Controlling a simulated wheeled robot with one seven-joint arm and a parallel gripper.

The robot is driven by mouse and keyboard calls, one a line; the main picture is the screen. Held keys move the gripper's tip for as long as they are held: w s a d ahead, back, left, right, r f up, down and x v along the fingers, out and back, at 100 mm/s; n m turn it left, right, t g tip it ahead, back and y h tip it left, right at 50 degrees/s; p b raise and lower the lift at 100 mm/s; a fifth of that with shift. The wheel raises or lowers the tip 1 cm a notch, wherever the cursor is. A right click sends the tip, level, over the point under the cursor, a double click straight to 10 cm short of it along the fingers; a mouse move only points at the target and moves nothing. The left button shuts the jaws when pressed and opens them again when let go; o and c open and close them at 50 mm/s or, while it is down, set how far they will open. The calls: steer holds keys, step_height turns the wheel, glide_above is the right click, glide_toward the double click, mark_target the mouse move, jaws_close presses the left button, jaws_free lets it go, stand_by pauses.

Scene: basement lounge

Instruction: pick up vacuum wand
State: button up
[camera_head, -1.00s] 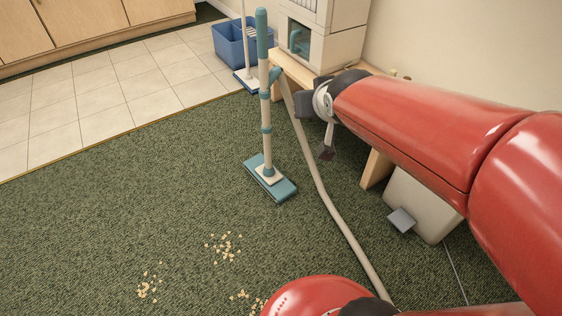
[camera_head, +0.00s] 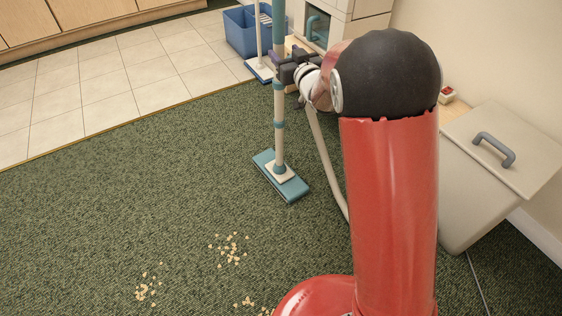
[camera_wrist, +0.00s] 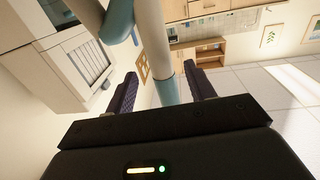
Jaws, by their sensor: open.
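The vacuum wand (camera_head: 280,142) stands upright on the carpet, a cream tube with teal collars on a flat teal floor head (camera_head: 284,182). My gripper (camera_head: 287,72) is at the wand's upper tube. In the wrist view the wand (camera_wrist: 154,42) passes between the two dark fingers of my gripper (camera_wrist: 161,88), with a gap on each side. The jaws are open and not closed on it. The cream hose (camera_head: 325,165) hangs behind the wand and is partly hidden by my arm. The wand's top is cut off in the head view.
A blue bucket (camera_head: 240,32) and a mop stand behind the wand on the tiles. A beige bin (camera_head: 490,175) with a grey handle is at right. Crumbs (camera_head: 232,248) lie on the carpet in front. The carpet at left is clear.

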mark_target(281, 46)
steer(key=x, duration=0.4)
steer(key=shift+w+a+r, duration=0.2)
steer(key=shift+a+r, duration=0.05)
steer(key=shift+r, duration=0.1)
jaws_close()
steer(key=shift+r, duration=0.15)
